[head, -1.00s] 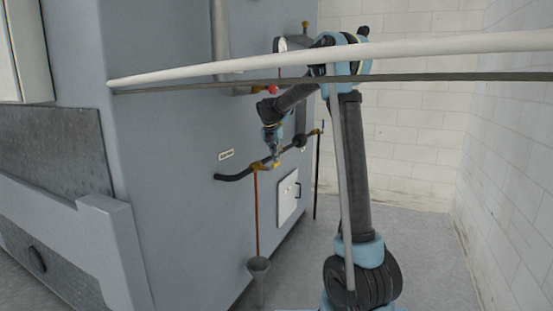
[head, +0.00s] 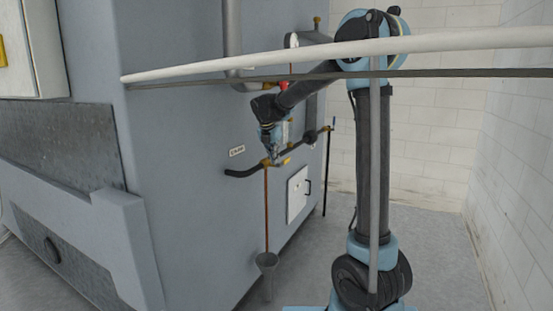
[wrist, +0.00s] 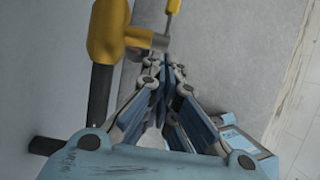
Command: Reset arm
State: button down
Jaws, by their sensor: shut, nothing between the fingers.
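My arm stands on the right of the head view and bends over toward the large grey-blue machine (head: 190,190). My gripper (head: 274,157) is close to the machine's side, by a brass valve (head: 266,164) on a dark horizontal pipe. In the wrist view my gripper (wrist: 164,64) has its blue-padded fingers together, with nothing seen between them. The yellow valve body (wrist: 108,32) is just left of and beyond the fingertips. Whether the fingers touch the valve cannot be told.
A copper-coloured pipe (head: 266,210) drops from the valve to a grey funnel (head: 267,260). A white panel (head: 297,194) is on the machine. Tiled walls (head: 440,130) stand behind and right.

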jog(key=s+d+f+m+g, duration=0.1)
jog(key=s+d+m, duration=1.4)
jog(key=s+d, duration=0.4)
jog(key=s+d+f+m+y, duration=0.1)
jog(key=s+d+f+m, duration=0.2)
jog(key=s+f+m, duration=0.4)
jog(key=s+d+f+m, duration=0.2)
jog(key=s+f+m, duration=0.5)
jog(key=s, duration=0.8)
jog(key=shift+s+d+f+m+g+y, duration=0.2)
jog(key=shift+d+m+g+y, duration=0.2)
jog(key=shift+m, duration=0.5)
jog(key=shift+w+f, duration=0.15)
jog(key=shift+w, duration=0.3)
